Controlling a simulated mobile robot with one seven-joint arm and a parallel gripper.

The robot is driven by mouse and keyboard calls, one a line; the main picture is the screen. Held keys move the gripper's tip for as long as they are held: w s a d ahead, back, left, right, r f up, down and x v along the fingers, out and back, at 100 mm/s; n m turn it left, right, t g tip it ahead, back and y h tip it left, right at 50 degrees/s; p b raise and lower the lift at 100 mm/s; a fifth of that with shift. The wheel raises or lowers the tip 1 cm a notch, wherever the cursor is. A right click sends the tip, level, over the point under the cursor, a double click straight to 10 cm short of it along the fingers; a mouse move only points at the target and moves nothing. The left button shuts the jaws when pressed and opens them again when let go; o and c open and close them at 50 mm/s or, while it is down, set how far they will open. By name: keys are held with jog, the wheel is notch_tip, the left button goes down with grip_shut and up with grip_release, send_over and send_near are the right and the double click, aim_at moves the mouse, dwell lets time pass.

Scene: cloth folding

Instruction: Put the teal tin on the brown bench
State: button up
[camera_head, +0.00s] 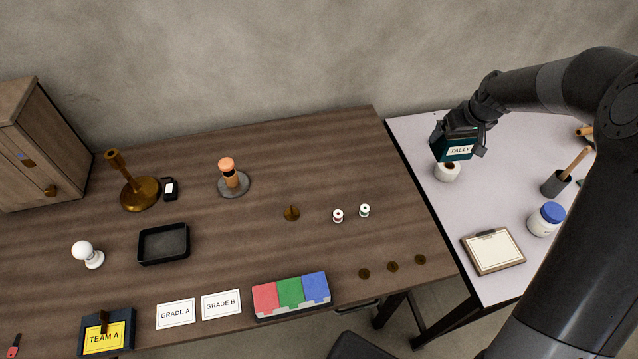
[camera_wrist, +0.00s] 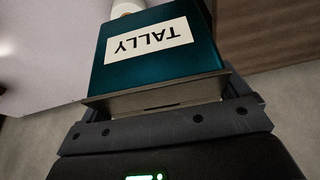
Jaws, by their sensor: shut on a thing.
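The teal tin (camera_head: 453,151), with a white label reading TALLY, is held by my gripper (camera_head: 463,133) above the pale table at the right. In the wrist view the tin (camera_wrist: 160,64) fills the space in front of my gripper (camera_wrist: 165,107), whose fingers are closed on it. The brown bench (camera_head: 300,160) stands to the left of the tin, with its right edge beside the pale table.
The pale table (camera_head: 415,130) holds a white roll (camera_head: 447,171), a clipboard (camera_head: 492,250), a blue-lidded jar (camera_head: 546,219) and a dark cup (camera_head: 555,184). Two spools (camera_head: 338,216) and small brown discs (camera_head: 392,266) lie on the bench's right part. Its back right is clear.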

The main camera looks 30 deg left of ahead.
jog(key=s+a+r+n, duration=0.1)
jog(key=s+a+r, duration=0.3)
jog(key=s+a, duration=0.75)
jog(key=shift+s+a+f, duration=0.35)
jog(key=shift+a+f, duration=1.5)
jog(key=shift+a, duration=0.05)
jog(key=shift+s+a+f, duration=0.35)
jog(key=shift+a+f, duration=1.5)
jog(key=shift+f, duration=0.05)
jog(key=shift+s+a+f, duration=0.35)
jog(key=shift+a+f, duration=1.5)
jog(key=shift+a, duration=0.05)
jog(key=shift+f, duration=0.15)
jog(key=o, duration=0.9)
jog(key=shift+c, duration=0.2)
jog(key=v, duration=1.2)
jog(key=shift+d, duration=0.2)
